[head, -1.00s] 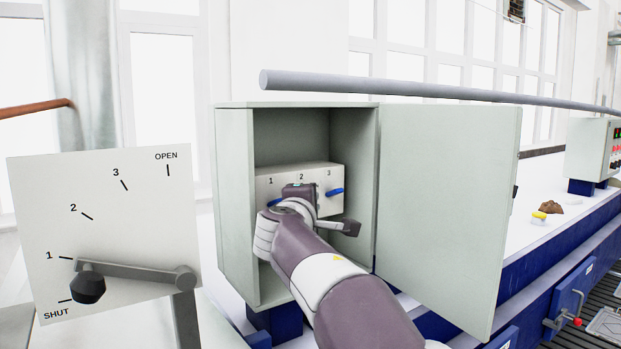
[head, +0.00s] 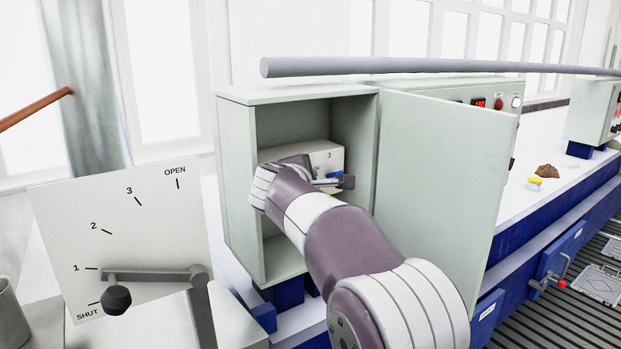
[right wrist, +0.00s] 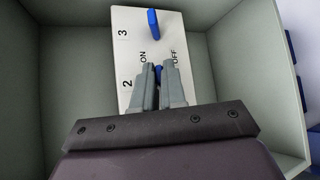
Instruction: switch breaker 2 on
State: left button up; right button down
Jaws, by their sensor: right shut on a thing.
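The breaker panel (head: 328,153) is a pale block inside an open grey cabinet. In the right wrist view its face (right wrist: 133,60) bears the numbers 2 and 3, with ON on the left and OFF on the right by breaker 2. The blue handle of breaker 2 (right wrist: 159,70) shows between the fingertips of my right gripper (right wrist: 159,75), which is shut on it. Most of that handle is hidden, so its exact tilt is unclear. The blue handle of breaker 3 (right wrist: 153,24) stands free beyond it. In the head view my right arm hides breakers 1 and 2. My left gripper is not in view.
The cabinet's walls (head: 237,190) surround the panel closely, and its door (head: 435,190) stands open to the right of my arm. A grey pipe (head: 430,67) runs above. A dial plate with a lever (head: 150,274) stands at the left.

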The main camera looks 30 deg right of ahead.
jog(key=shift+f, duration=0.2)
jog(key=c, duration=1.2)
grip_release()
jog(key=shift+a+r, duration=0.1)
jog(key=shift+r, duration=0.05)
jog(key=p+v, duration=0.1)
jog(key=v, duration=1.1)
jog(key=shift+s+a, duration=0.2)
jog(key=shift+s, duration=0.05)
